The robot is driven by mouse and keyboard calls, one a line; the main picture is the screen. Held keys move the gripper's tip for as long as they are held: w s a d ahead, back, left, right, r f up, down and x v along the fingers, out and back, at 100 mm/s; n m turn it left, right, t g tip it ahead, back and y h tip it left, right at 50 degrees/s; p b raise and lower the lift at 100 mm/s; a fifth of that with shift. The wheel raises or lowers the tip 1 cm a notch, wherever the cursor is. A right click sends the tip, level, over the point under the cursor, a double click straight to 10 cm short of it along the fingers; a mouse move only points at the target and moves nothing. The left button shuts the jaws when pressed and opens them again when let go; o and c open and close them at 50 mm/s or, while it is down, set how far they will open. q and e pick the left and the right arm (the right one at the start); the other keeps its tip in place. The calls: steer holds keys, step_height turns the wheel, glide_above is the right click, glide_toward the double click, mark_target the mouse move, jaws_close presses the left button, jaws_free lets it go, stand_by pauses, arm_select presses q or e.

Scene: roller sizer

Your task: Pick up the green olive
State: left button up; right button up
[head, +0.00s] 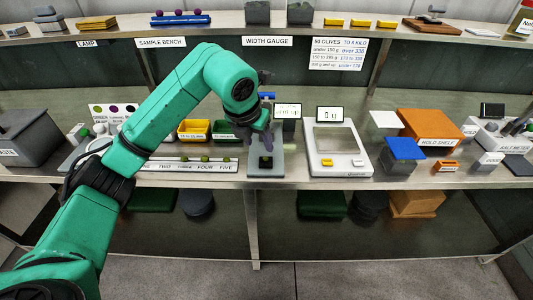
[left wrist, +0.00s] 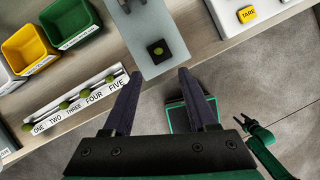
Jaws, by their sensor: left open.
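A green olive (left wrist: 157,50) rests on a small black pad (left wrist: 150,57) on the grey plate of the width gauge (left wrist: 165,68). In the head view the gauge (head: 254,171) stands at the shelf's front edge, with the olive small and dark under my gripper. Several more green olives (left wrist: 64,104) sit along the numbered white rail (left wrist: 50,122). My left gripper (left wrist: 161,76) is open and empty, its fingers pointing toward the gauge from above, apart from the olive. A green arm with a dark end, seemingly my right (left wrist: 250,127), shows at lower right of the wrist view; its jaws are unclear.
A scale (head: 337,163) reading 0 g stands right of the gauge. Yellow (head: 195,130) and green (head: 227,131) bins stand behind the rail. An orange box (head: 428,124) and a blue-topped block (head: 405,148) stand further right. An upper shelf (head: 400,38) runs behind.

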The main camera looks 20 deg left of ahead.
mark_target(265, 158)
arm_select(q)
steer(key=x, duration=0.3)
steer(key=shift+w+f, duration=0.15)
steer(key=shift+w, duration=0.1)
steer(key=p+x, duration=0.2)
steer(key=x, duration=0.3)
steer(key=shift+w+f+p, duration=0.1)
steer(key=shift+f+p, duration=0.2)
steer(key=shift+w+f, duration=0.1)
steer(key=c, duration=0.9)
arm_select(e)
steer(key=r, duration=0.2)
steer(key=shift+w+r, duration=0.35)
steer(key=shift+r, duration=0.05)
